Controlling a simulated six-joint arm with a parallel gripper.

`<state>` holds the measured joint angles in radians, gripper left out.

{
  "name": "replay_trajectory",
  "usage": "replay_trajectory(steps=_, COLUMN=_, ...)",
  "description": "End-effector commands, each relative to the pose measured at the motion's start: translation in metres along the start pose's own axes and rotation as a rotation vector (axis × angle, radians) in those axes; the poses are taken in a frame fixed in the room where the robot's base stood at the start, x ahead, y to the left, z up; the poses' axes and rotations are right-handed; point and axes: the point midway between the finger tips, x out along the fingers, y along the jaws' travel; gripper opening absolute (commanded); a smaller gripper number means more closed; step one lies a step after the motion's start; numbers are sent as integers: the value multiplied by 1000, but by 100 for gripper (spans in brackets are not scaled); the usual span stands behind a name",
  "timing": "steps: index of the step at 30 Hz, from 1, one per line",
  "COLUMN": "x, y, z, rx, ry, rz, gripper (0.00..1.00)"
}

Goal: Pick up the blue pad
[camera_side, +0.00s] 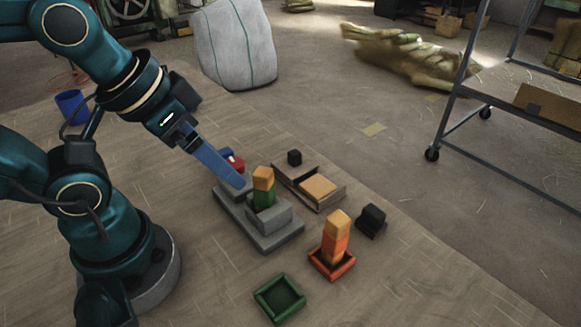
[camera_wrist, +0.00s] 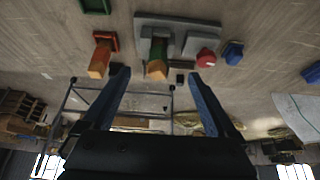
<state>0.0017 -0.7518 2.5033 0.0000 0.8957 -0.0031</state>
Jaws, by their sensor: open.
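The blue pad (camera_wrist: 233,52) appears as a small blue block on the floor beside a red piece (camera_wrist: 206,58) in the wrist view. In the side view, the blue pad (camera_side: 225,152) is partly hidden behind my gripper and the red piece (camera_side: 237,164). My gripper (camera_wrist: 158,75) has its two long blue fingers spread apart with nothing held between them. In the side view, my gripper (camera_side: 238,182) points down and right, its fingers passing in front of the red piece near the grey stepped block.
The grey stepped block (camera_side: 262,237) carries a green block topped with orange (camera_side: 263,178). Nearby are an orange tray with stacked blocks (camera_side: 336,238), an empty green tray (camera_side: 279,298), a wooden tray (camera_side: 328,200) and black cubes (camera_side: 372,217). A blue bucket (camera_side: 72,106) stands left.

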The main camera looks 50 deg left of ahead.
Motion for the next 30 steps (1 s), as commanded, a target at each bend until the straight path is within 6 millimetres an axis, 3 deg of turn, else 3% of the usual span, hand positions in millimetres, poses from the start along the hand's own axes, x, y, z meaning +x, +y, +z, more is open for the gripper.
replay_trajectory(steps=14, x=0, y=0, z=0, rx=-53, ry=-2, rz=-1, gripper=92)
replay_trajectory(steps=18, x=-7, y=-2, z=-19, rx=-217, ry=27, rz=-2, gripper=92)
replay_trajectory(steps=23, x=0, y=-17, z=-46, rx=-476, ry=-7, rz=-43, gripper=92)
replay_trajectory(steps=30, x=31, y=-60, z=-78, rx=-881, ry=-93, rz=-146, gripper=92)
